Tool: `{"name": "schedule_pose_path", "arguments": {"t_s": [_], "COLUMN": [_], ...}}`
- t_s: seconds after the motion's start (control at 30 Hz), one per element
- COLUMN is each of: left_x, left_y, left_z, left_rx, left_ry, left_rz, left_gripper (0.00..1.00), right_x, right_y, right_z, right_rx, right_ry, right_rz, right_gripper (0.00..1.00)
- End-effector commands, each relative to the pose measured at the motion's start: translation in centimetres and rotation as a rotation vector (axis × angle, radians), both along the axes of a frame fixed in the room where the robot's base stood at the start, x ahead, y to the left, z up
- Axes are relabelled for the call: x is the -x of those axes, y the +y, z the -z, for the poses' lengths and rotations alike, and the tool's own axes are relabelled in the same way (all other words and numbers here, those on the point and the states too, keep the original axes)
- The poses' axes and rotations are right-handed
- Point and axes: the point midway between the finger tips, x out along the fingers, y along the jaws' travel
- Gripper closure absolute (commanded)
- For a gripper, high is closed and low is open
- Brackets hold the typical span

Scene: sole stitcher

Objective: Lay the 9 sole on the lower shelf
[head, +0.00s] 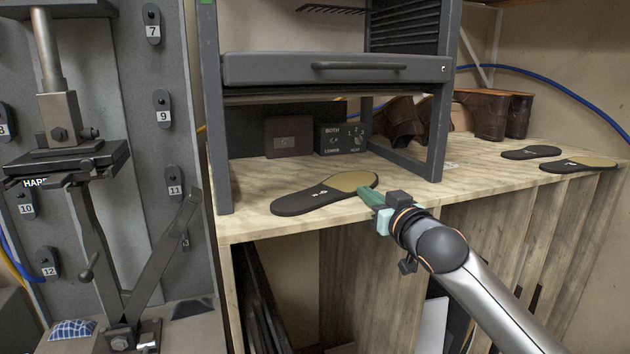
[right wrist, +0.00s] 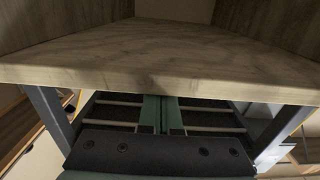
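A dark sole (head: 300,199) with a tan end and a small white mark, too small to read surely, lies flat on the wooden bench top (head: 470,172), in front of the grey frame. My right gripper (head: 368,192) is at the sole's right, tan end, its green fingers overlapping that edge in the head view. In the right wrist view the fingers (right wrist: 162,112) are together, with only a thin line between them. No sole can be made out between them. Whether they touch the sole is not clear. My left gripper is not in view.
The grey frame (head: 213,120) has a handled drawer-like panel (head: 340,67) above the bench. A switch box (head: 328,138) and brown shoes (head: 490,113) stand behind. Two more soles (head: 531,153) (head: 578,165) lie at right. Numbered tags (head: 162,108) hang on the left board.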

Motion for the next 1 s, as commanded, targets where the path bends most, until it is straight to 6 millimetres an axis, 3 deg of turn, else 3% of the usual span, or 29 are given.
{"name": "schedule_pose_path", "arguments": {"t_s": [1.0], "left_x": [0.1], "left_y": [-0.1], "left_z": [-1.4], "left_rx": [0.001], "left_ry": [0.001], "left_rz": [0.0], "left_gripper": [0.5], "right_x": [-3.9], "right_y": [1.4], "right_z": [0.0], "right_rx": [-0.001], "right_ry": [0.003], "right_rz": [0.0], "right_gripper": [1.0]}}
